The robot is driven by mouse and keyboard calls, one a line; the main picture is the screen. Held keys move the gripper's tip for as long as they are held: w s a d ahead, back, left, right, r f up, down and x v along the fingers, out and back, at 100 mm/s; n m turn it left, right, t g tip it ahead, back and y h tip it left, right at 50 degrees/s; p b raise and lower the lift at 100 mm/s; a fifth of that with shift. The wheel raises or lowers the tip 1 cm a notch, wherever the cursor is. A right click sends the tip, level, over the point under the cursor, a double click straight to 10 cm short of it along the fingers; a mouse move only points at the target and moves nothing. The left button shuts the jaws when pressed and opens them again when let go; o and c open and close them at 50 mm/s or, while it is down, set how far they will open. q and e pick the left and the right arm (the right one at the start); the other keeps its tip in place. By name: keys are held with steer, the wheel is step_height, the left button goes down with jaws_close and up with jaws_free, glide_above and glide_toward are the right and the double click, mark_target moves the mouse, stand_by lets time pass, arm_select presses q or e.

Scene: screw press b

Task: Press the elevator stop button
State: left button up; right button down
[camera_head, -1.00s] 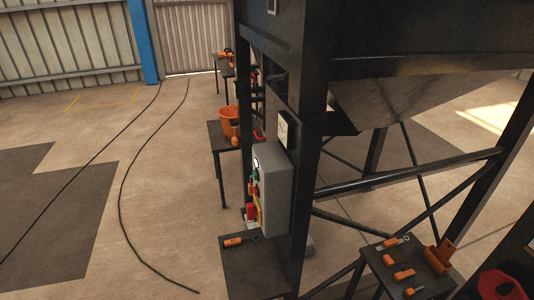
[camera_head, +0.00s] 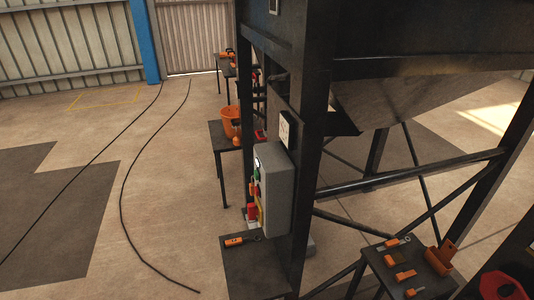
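A grey control box (camera_head: 279,190) is fixed to the dark steel post in the middle of the head view. I see its front panel from a steep side angle. On the panel are a green part (camera_head: 257,173), a red part (camera_head: 251,211) and yellow parts (camera_head: 260,211). Labels are too small to read, so I cannot tell which one is the elevator stop button. Neither of my grippers shows in this view.
A dark table (camera_head: 250,272) with an orange tool stands below the box. Another table (camera_head: 220,136) with an orange bucket (camera_head: 230,120) is behind. A tool table (camera_head: 375,264) is at lower right. Black cables (camera_head: 123,190) cross the open floor at left.

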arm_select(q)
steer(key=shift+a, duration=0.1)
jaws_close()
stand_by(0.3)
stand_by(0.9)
